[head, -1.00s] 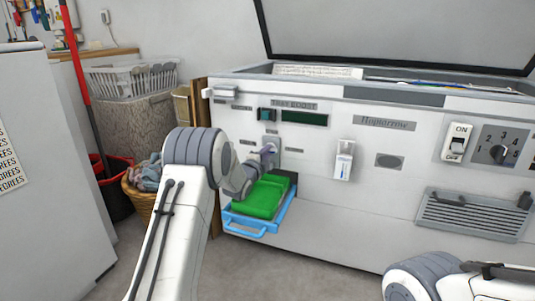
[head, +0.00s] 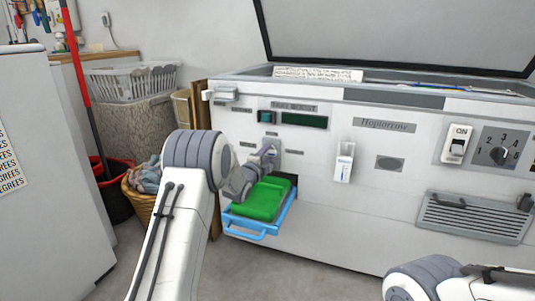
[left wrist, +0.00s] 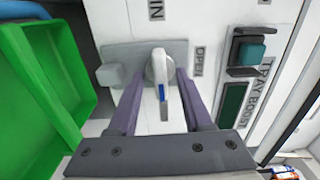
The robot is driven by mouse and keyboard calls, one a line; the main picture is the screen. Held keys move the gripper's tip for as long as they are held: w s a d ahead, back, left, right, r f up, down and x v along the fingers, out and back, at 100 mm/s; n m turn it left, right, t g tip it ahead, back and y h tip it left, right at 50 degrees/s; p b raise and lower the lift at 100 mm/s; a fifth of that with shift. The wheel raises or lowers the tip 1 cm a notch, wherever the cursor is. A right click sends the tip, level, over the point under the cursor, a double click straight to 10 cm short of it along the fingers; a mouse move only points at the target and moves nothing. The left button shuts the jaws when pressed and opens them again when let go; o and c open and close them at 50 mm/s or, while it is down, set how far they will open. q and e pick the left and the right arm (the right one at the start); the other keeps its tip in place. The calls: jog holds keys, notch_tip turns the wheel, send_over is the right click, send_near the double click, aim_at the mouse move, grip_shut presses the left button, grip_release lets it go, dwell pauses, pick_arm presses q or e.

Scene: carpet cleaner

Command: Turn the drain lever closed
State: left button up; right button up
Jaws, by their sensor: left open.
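The drain lever (left wrist: 162,85) is a pale handle with a blue mark, on a grey plate (left wrist: 115,52) on the machine's front. "OPEN" and "IN" labels stand beside the plate. In the left wrist view my left gripper (left wrist: 162,100) is open, with one purple finger on each side of the lever. I cannot tell whether either finger touches it. In the head view my left gripper (head: 268,156) is at the panel above the green tray and hides the lever. My right gripper is out of view; only part of that arm shows at lower right.
A green tray (head: 262,200) in a blue frame (head: 250,229) sticks out just below my left gripper. The tray boost button (head: 266,116) is above. A small white dispenser (head: 343,162) is to the right.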

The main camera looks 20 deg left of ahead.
pick_arm(q)
jog(key=s+b, duration=0.2)
jog(key=s, duration=0.7)
jog(key=shift+a, duration=0.15)
dwell(0.5)
